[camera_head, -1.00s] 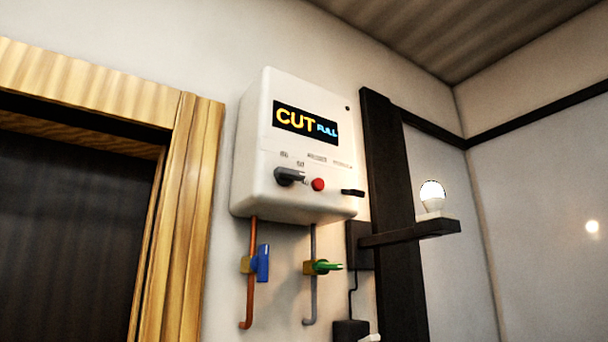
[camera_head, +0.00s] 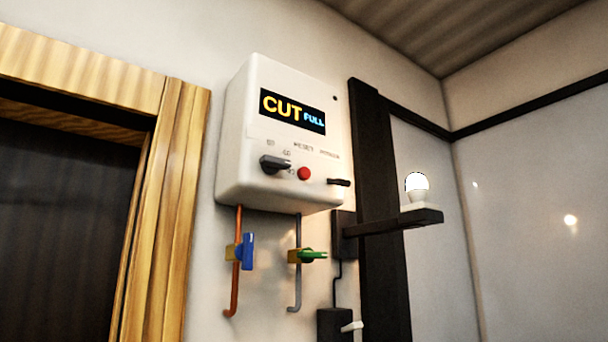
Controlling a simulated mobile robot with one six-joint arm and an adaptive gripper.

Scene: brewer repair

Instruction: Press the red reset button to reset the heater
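The white heater box (camera_head: 240,165) hangs on the wall in the head view. Its dark display (camera_head: 292,110) reads "CUT" in yellow and "FULL" in blue. The round red reset button (camera_head: 304,173) sits on the lower front of the box, below small printed labels. A dark grey knob (camera_head: 275,164) is just left of the button, and a small black lever (camera_head: 339,182) is to its right. Nothing covers the button. My gripper is not in view.
Below the box are a copper pipe (camera_head: 236,290) with a blue-handled valve (camera_head: 247,251) and a grey pipe (camera_head: 297,285) with a green-handled valve (camera_head: 313,255). A black post (camera_head: 375,200) and a shelf (camera_head: 390,223) with a lit bulb (camera_head: 417,186) stand right. A wooden door frame (camera_head: 178,200) is left.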

